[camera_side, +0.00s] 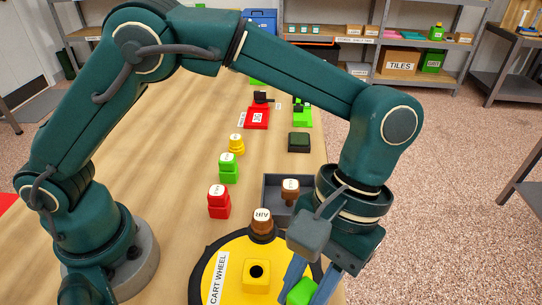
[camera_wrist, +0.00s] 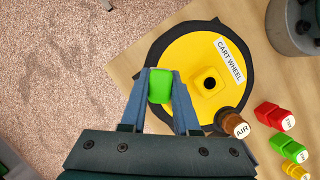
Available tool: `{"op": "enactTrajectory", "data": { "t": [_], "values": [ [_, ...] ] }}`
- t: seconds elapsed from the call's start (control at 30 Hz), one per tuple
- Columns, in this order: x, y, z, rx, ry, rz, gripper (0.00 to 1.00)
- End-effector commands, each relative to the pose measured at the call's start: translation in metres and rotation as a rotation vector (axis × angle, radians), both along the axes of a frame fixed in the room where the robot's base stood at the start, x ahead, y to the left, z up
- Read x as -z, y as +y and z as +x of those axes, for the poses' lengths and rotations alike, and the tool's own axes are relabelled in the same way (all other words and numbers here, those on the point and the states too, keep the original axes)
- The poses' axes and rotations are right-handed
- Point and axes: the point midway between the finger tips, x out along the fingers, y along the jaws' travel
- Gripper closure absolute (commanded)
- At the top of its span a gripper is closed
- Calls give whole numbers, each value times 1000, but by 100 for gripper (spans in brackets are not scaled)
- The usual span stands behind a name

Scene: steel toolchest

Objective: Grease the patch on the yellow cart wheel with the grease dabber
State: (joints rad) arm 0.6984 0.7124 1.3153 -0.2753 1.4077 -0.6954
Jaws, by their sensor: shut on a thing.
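My gripper (camera_wrist: 160,88) is shut on a green block (camera_wrist: 160,86), which also shows low in the side view (camera_side: 301,292). No label shows on it, so I cannot tell whether it is the grease dabber. It is held over the left part of the yellow cart wheel (camera_wrist: 200,58) in the wrist view. The wheel has a black rim, a white CART WHEEL label and a yellow square hub (camera_wrist: 209,82) with a dark hole. In the side view the wheel (camera_side: 228,245) lies flat at the table's near end. I see no patch on it; the block and fingers cover part of the wheel.
A brown, white-topped piece marked AIR (camera_wrist: 235,124) stands at the wheel's edge. Behind it a grey tray (camera_side: 271,187) holds another brown piece (camera_side: 290,190). Red (camera_side: 219,204), green (camera_side: 228,170) and yellow (camera_side: 237,145) pieces stand in a row left of the tray.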

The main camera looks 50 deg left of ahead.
Motion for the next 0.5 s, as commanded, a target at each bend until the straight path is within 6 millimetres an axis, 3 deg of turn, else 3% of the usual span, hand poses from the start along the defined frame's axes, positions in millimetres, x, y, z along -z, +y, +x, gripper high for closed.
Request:
{"op": "enactTrajectory", "data": {
  "t": [0.5],
  "values": [
    [-47, 0, 1, 1, -2, -1, 100]
  ]
}}
